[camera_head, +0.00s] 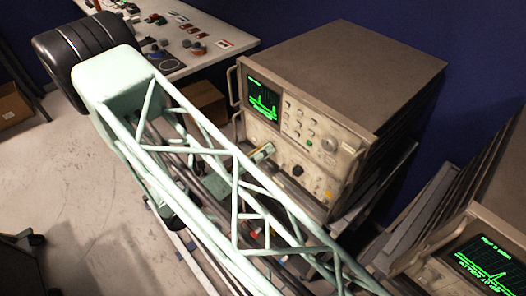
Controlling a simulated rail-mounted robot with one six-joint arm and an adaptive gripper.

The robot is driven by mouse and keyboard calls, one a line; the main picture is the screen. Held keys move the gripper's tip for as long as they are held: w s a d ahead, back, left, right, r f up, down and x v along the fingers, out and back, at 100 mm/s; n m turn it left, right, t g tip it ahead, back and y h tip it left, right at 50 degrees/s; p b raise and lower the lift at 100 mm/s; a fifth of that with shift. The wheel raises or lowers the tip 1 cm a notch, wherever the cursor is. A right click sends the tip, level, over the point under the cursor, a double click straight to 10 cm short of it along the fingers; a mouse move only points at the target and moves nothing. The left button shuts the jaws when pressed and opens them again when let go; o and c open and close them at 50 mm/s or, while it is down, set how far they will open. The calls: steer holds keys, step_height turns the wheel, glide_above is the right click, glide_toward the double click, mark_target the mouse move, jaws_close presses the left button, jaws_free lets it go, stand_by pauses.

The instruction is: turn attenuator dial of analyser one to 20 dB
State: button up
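An analyser (350,75) with a lit green trace screen (263,99) stands at centre right. Its upper panel has several small buttons and a large round knob (328,145). Its lower panel has a dark knob with a pale centre (297,170) and other small controls. I cannot read the labels, so I cannot tell which one is the attenuator dial. My arm's truss hides the panel's lower left.
A second analyser (485,262) with a green screen stands at the lower right. A white table (225,27) with small parts is at the back left. A cardboard box (205,100) sits behind my arm. The floor (50,185) at left is mostly clear.

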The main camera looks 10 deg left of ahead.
steer(key=shift+w+d, duration=0.2)
steer(key=shift+w, duration=0.05)
steer(key=c, duration=0.9)
steer(key=shift+m, duration=0.4)
steer(key=shift+m+b, duration=2)
steer(key=shift+m, duration=1.4)
